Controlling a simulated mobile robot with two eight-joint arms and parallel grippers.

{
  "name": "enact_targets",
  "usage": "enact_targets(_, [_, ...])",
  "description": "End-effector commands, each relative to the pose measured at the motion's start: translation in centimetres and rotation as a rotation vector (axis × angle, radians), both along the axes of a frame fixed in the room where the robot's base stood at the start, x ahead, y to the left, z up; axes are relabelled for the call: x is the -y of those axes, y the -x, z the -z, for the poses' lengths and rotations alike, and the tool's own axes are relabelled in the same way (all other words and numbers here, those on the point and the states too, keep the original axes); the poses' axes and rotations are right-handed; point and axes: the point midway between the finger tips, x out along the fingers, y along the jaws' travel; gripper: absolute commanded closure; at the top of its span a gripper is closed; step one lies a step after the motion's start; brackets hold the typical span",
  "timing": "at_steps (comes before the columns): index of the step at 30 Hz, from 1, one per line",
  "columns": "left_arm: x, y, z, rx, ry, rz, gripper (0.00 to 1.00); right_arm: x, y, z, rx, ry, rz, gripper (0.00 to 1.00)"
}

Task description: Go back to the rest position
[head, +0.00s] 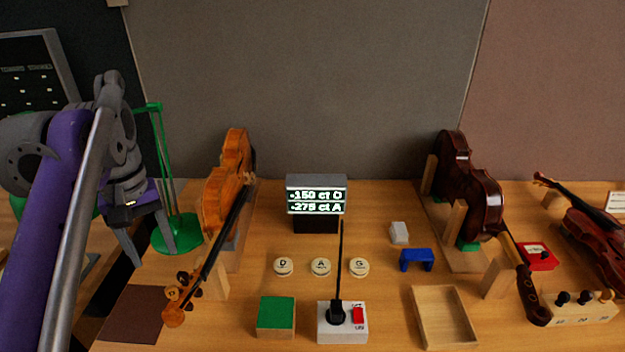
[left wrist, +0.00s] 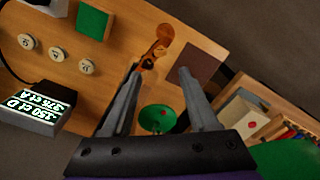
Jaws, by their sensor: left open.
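My left gripper (head: 152,250) is at the left of the bench in the head view, raised with its fingers pointing down and apart. It is open and empty. It hangs in front of a green stand (head: 166,185) and left of an orange-brown violin (head: 228,185) held upright on a wooden support. In the left wrist view the two open fingers (left wrist: 158,85) frame the violin's scroll (left wrist: 158,45) and a green round base (left wrist: 158,118), with nothing between them. My right gripper is not in view.
A display box (head: 316,208), round buttons (head: 321,267), a green block (head: 276,316), a white switch box (head: 342,322) and a wooden tray (head: 443,318) stand mid-bench. A dark violin (head: 468,185) stands at right. A brown mat (head: 133,312) lies below my left gripper.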

Motion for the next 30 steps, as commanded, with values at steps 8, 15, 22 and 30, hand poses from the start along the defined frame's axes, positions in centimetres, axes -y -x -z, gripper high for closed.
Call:
enact_targets(8, [2.7,3.4,6.3,0.153,-0.029,0.166,0.4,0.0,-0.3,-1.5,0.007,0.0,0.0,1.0])
enact_targets(15, [5.4,10.0,16.2,0.334,-0.076,0.356,0.4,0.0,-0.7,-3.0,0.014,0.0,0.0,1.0])
enact_targets(22, [6.6,14.7,22.8,0.438,-0.11,0.461,0.4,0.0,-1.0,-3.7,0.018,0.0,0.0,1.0])
enact_targets(30, [6.7,15.5,23.9,0.456,-0.115,0.479,0.4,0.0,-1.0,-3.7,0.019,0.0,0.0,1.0])
